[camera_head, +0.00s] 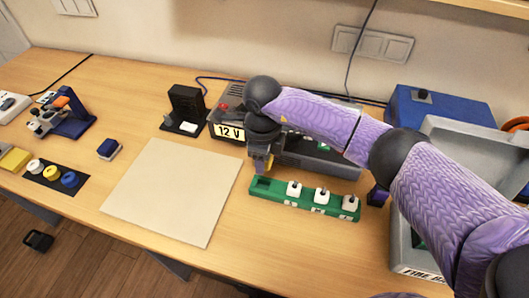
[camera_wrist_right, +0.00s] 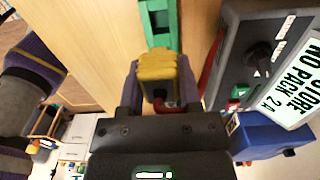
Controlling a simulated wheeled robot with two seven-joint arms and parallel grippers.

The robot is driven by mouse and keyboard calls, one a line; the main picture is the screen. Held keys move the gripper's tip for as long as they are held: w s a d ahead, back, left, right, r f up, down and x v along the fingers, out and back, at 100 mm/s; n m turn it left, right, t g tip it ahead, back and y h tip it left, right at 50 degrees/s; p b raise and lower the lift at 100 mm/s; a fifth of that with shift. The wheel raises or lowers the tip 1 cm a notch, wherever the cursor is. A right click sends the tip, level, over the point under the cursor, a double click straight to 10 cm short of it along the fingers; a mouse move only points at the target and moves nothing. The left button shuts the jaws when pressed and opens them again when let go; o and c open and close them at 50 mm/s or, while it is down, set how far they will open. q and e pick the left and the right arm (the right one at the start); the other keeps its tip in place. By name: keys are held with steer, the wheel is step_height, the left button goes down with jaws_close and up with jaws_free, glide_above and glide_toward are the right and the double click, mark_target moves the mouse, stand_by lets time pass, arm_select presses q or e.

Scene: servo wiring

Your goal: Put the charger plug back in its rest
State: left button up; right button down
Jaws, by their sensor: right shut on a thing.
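My right gripper (camera_head: 262,166) is shut on a yellow plug (camera_wrist_right: 157,70), which I take to be the charger plug. In the wrist view the plug sits between the fingers of the gripper (camera_wrist_right: 160,88). In the head view the gripper is over or just behind the left end of the green power strip (camera_head: 279,197), which also shows in the wrist view (camera_wrist_right: 173,18). Whether plug and strip touch, I cannot tell. White plugs (camera_head: 322,195) stand on the strip. I cannot tell which holder is the plug's rest. My left gripper is not in view.
A grey box labelled 12 V (camera_head: 228,132) stands behind the strip, partly hidden by my arm. A black stand (camera_head: 186,104) is to its left. A blue box (camera_head: 440,112) and a grey bin (camera_head: 408,258) are at right. A bare pale mat (camera_head: 172,190) lies left.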

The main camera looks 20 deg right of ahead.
steer(key=b, duration=0.5)
glide_above(263, 189)
step_height(263, 189, down, 6)
steer(key=shift+r, duration=0.1)
stand_by(1.1)
stand_by(0.4)
steer(key=shift+f, duration=0.45)
steer(key=shift+f+b, duration=0.65)
steer(key=shift+b, duration=0.05)
